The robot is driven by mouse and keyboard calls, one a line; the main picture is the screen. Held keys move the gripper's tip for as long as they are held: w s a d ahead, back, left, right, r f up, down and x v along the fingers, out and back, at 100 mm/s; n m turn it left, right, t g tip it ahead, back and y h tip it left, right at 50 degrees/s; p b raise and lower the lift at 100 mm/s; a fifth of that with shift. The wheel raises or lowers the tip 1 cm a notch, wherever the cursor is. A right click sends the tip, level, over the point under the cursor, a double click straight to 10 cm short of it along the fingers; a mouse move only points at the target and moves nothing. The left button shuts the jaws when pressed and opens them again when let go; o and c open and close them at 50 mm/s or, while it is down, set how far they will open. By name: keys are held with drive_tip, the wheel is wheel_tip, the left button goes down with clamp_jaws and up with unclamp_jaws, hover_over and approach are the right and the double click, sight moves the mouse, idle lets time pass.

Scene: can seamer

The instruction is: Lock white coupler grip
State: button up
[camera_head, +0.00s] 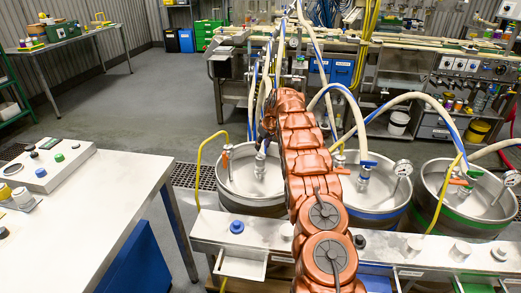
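Three steel kegs stand in a row behind a white counter. The left keg (236,190) carries a pale coupler (260,163) on its top, with hoses rising from it beside my arm. I take this for the white coupler; its grip is too small and partly covered to make out. The middle keg (385,196) has a blue-marked coupler (366,168), and the right keg (450,205) a green-marked one (474,173). My copper arm runs up the middle of the view. My gripper (268,126) is a small dark shape just above the left keg's coupler, its fingers not clear.
The white counter (215,226) with a blue knob (237,227) and several other knobs crosses in front of the kegs. A control desk (95,215) stands at the left. Pale, blue and yellow hoses arch over the kegs. Open floor (130,105) lies at the upper left.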

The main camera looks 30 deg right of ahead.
sight(260, 153)
drive_tip(key=shift+p+x, duration=0.4)
drive_tip(key=shift+x, duration=1.65)
drive_tip(key=shift+c, duration=0.2)
clamp_jaws()
